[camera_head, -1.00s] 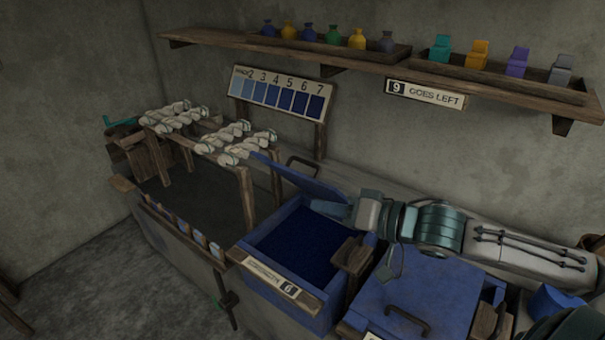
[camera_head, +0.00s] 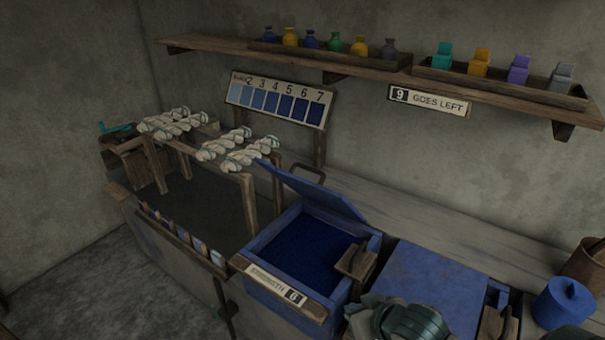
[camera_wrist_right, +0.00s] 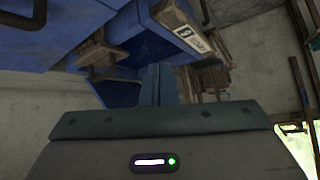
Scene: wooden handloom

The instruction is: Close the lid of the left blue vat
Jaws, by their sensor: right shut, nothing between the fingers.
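The left blue vat (camera_head: 262,240), with a "6" plate on its front, stands in the middle of the head view. Its blue lid (camera_head: 318,190) is open, tilted up at the back, and dark blue dye (camera_head: 300,250) shows inside. The lid's dark handle (camera_head: 307,172) is behind it. My right gripper shows at the bottom edge of the head view (camera_head: 385,318), in front of the right vat and apart from the raised lid; its fingertips are unclear there. In the right wrist view its fingers (camera_wrist_right: 162,85) are together and empty, with the numbered plate (camera_wrist_right: 185,32) beyond. My left gripper is out of view.
The right vat's flat blue lid (camera_head: 430,272) is closed. A wooden block (camera_head: 355,262) stands between the vats. A rack with pale skeins (camera_head: 240,150) stands left. A blue pot (camera_head: 563,302) is at right. A shelf with jars (camera_head: 360,62) hangs above.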

